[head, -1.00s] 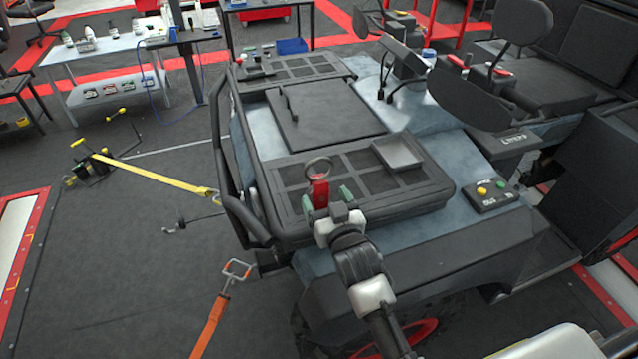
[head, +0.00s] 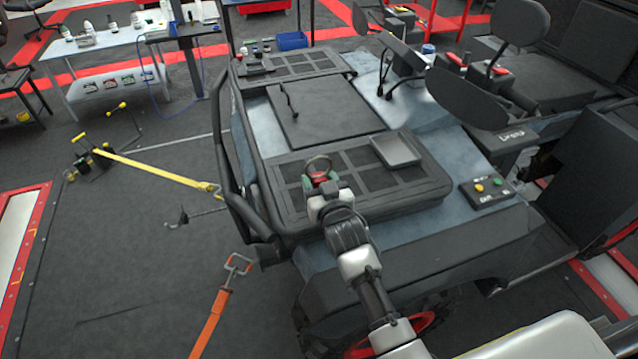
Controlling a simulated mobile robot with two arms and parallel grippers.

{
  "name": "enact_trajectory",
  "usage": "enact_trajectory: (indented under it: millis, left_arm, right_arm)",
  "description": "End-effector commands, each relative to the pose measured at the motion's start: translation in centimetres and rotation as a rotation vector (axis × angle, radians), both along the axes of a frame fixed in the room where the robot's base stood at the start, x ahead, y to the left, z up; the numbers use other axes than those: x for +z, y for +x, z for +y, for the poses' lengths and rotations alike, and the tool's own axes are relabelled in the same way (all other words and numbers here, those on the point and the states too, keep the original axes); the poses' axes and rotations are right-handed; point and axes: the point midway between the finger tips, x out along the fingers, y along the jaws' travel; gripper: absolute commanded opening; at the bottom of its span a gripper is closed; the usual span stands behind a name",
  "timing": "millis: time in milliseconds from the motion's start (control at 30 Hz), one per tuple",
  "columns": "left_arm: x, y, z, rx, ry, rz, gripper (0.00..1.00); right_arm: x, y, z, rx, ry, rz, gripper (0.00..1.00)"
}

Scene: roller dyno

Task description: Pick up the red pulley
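The red pulley (head: 319,169), with a dark ring at its top, is at the near edge of the vehicle's black rack panel. My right gripper (head: 321,183) has reached it, with one green fingertip on each side of its lower part. The fingertips hide the pulley's lower end. I cannot tell whether they press on it or only stand close beside it. The pulley still appears to be at the panel, with no clear gap below it. My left gripper is not in view.
A shallow grey tray (head: 396,149) lies on the panel right of the pulley. A black tube rail (head: 236,170) runs along the panel's left side. A button box (head: 487,190) sits at the right. Yellow (head: 155,172) and orange (head: 211,322) straps cross the floor at left.

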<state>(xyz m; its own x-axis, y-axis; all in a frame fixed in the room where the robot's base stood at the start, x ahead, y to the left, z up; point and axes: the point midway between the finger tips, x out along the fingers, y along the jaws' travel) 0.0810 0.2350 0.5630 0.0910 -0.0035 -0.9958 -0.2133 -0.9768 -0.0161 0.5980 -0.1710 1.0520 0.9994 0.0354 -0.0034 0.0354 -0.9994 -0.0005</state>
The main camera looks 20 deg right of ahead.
Motion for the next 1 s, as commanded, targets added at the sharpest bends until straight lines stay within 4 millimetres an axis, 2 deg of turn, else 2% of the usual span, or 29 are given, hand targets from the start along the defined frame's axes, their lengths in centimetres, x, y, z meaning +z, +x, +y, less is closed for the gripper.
enact_trajectory:
  millis: [33,167,533,767,800,1000]
  left_arm:
    - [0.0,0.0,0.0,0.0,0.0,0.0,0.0]
    - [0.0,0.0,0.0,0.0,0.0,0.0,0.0]
    - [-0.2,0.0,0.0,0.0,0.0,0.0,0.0]
    - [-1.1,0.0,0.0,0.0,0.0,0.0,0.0]
    - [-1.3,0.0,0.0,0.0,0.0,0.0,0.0]
    - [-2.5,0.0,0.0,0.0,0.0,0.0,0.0]
  right_arm:
    - [0.1,0.0,0.0,0.0,0.0,-0.003,0.31]
    - [0.2,0.0,0.0,0.0,0.0,-0.004,0.11]
    - [0.9,0.1,0.0,0.0,0.0,-0.01,0.11]
    - [4.0,0.1,0.0,0.0,-0.001,-0.015,0.11]
    - [4.6,0.1,-0.2,-0.001,-0.003,-0.014,0.11]
    - [7.1,1.4,-4.9,-0.003,-0.009,-0.013,0.11]
